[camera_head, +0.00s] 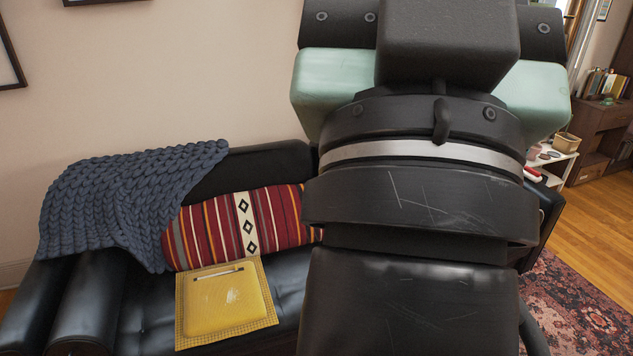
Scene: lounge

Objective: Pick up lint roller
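I cannot make out a lint roller for sure. A small red and white object (533,174) shows at the edge of the white shelf unit (562,168) on the right, partly hidden by my arm, and is too small to identify. My gripper (445,40) fills the upper middle and right, very close to the camera. Its black and mint-green body shows, but its fingertips are beyond the top edge, so I cannot see whether it is open, shut or holding anything.
A black leather sofa (145,305) stands left, with a blue knitted throw (125,200), a striped red cushion (215,228) and a yellow padded item (222,305) bearing a thin stick. A patterned rug (575,310) and a wooden bookcase (603,125) are right. My arm hides the middle.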

